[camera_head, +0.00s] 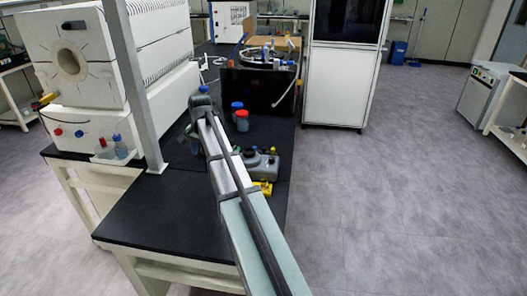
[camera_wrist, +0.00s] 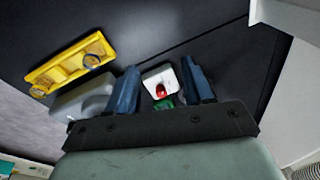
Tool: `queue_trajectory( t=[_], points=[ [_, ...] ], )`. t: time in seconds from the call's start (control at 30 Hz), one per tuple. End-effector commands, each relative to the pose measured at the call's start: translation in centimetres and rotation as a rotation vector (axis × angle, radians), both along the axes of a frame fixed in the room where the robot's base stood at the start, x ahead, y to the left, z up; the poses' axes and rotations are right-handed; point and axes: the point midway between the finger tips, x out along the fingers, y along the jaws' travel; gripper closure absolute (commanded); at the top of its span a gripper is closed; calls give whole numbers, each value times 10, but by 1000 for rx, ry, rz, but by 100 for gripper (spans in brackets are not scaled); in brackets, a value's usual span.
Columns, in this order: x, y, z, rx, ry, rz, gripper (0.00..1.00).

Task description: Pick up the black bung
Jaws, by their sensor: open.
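I cannot clearly make out a black bung in either view. In the wrist view a yellow rack (camera_wrist: 72,66) lies on the black bench and holds small round pieces, one dark-centred piece (camera_wrist: 93,60) at its right end and a yellowish one at its left. My gripper (camera_wrist: 160,68) is open, its two blue fingers apart, to the right of the rack. Between and beyond the fingers is a small white object with a red part (camera_wrist: 160,91) and a green piece below it. In the head view the yellow rack (camera_head: 263,187) shows only partly, beside my arm.
A grey container (camera_wrist: 82,104) sits beside the left finger; a grey bottle-like object (camera_head: 262,164) stands near the rack in the head view. Blue, red-capped bottles (camera_head: 241,122) and a dark box (camera_head: 253,90) stand farther back. The bench's near left top (camera_head: 180,220) is clear.

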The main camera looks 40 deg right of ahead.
Motion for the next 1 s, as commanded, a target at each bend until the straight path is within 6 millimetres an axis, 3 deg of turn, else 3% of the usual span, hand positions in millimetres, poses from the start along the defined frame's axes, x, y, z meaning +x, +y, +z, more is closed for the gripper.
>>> queue_trajectory(
  t=[0.03, 0.2, 0.4, 0.5, 0.6, 0.7, 1.0],
  points=[
    [16, -31, 4, 22, 16, -98, 49],
    [33, -119, 10, 99, 69, -426, 49],
    [40, -222, 18, 177, 129, -795, 49],
    [38, -264, 21, 207, 154, -941, 49],
    [35, -293, 23, 227, 172, -1048, 49],
    [31, -311, 24, 238, 184, -1114, 49],
    [29, -315, 8, 244, 189, -1146, 49]
  ],
)
